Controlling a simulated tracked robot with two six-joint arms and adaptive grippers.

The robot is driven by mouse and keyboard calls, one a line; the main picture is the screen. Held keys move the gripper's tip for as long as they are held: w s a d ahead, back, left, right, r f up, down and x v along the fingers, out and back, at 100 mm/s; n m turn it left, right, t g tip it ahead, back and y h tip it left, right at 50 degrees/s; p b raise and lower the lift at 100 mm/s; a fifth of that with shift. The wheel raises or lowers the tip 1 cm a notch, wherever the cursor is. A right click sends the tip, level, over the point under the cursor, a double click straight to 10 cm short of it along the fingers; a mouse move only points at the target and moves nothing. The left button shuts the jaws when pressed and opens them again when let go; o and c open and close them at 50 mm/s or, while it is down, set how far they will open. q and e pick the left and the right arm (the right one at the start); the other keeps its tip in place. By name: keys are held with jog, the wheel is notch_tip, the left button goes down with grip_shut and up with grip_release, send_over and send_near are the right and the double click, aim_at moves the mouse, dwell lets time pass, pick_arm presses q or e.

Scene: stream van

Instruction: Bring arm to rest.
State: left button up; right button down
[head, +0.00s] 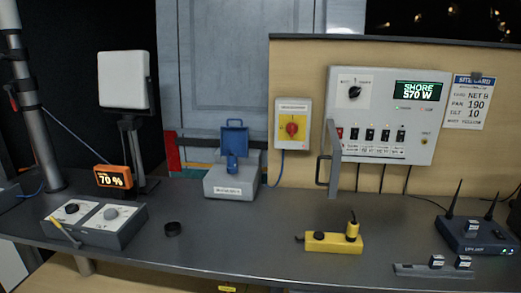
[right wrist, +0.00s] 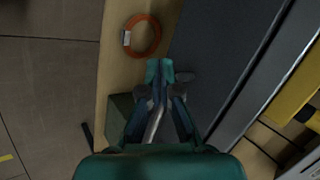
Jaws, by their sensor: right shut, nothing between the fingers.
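My right gripper (right wrist: 160,72) shows in the right wrist view, with its teal fingertips together and nothing between them. It points over a light wooden surface (right wrist: 112,70) close to a dark grey panel or bench edge (right wrist: 205,50). Neither gripper nor arm shows in the head view. My left gripper is not in view.
An orange cable coil (right wrist: 156,36) lies just beyond my right fingertips. A dark green box (right wrist: 118,108) is beside the gripper. In the head view the grey bench (head: 240,240) carries a yellow device (head: 330,242), a two-knob box (head: 125,225) and a router (head: 480,240).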

jog(key=s+a+f+n+g+y+b, duration=0.1)
jog(key=s+a+f+n+g, duration=0.4)
jog(key=s+f, duration=0.6)
jog(key=s+a+f+n+g+y+b, duration=0.15)
jog(key=s+a+f+n, duration=0.4)
jog(key=s+f, duration=0.55)
notch_tip(320, 180, up, 14)
jog(key=n+p, duration=0.2)
jog(key=p, duration=1.1)
jog(key=shift+a, duration=0.25)
